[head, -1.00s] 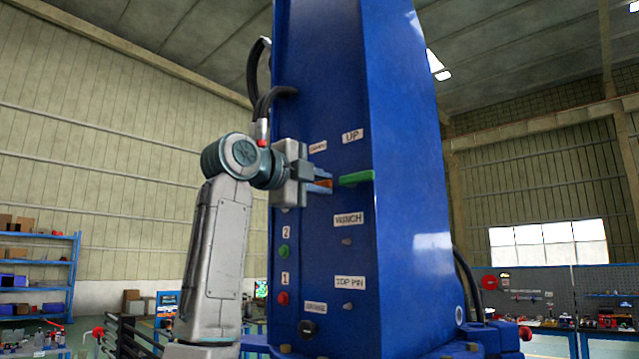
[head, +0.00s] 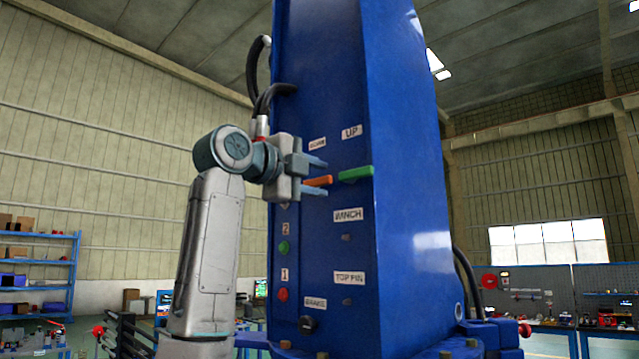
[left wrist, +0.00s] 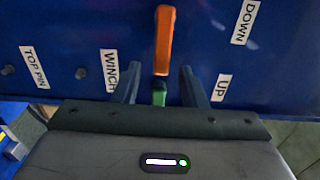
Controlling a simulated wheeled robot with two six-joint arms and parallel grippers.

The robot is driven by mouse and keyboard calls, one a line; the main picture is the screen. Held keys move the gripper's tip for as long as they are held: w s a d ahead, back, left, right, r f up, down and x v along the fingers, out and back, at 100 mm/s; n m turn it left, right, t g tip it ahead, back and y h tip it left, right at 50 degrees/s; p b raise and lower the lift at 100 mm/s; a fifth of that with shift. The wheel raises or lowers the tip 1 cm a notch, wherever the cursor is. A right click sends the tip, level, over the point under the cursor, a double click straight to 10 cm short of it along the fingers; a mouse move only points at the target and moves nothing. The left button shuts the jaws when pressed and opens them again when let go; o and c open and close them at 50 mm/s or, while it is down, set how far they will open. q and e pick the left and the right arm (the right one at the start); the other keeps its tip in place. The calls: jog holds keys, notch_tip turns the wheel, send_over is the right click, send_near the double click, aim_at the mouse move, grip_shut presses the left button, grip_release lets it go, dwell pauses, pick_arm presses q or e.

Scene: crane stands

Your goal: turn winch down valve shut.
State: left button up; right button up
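The orange valve handle (head: 319,181) under the DOWN label (head: 317,143) lies roughly level on the blue crane column (head: 390,100). It also shows in the left wrist view (left wrist: 165,40), just beyond the fingertips. The green handle (head: 356,175) under the UP label (head: 351,131) sits right of it; in the left wrist view it (left wrist: 159,96) shows between the fingers. Contact with the handle cannot be told. My right gripper is out of view.
Below are WINCH (head: 348,214) and TOP PIN (head: 349,278) labels with small knobs, a green button (head: 284,247), a red button (head: 283,295) and a black brake knob (head: 307,323). Black hoses (head: 268,97) loop at the column's upper left. Shelves (head: 40,275) stand far left.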

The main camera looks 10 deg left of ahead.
pick_arm(q)
jog(key=b+v, duration=0.4)
jog(key=v, duration=0.5)
jog(key=shift+s+a, duration=0.15)
jog(key=shift+s, duration=0.15)
jog(key=shift+f, duration=0.1)
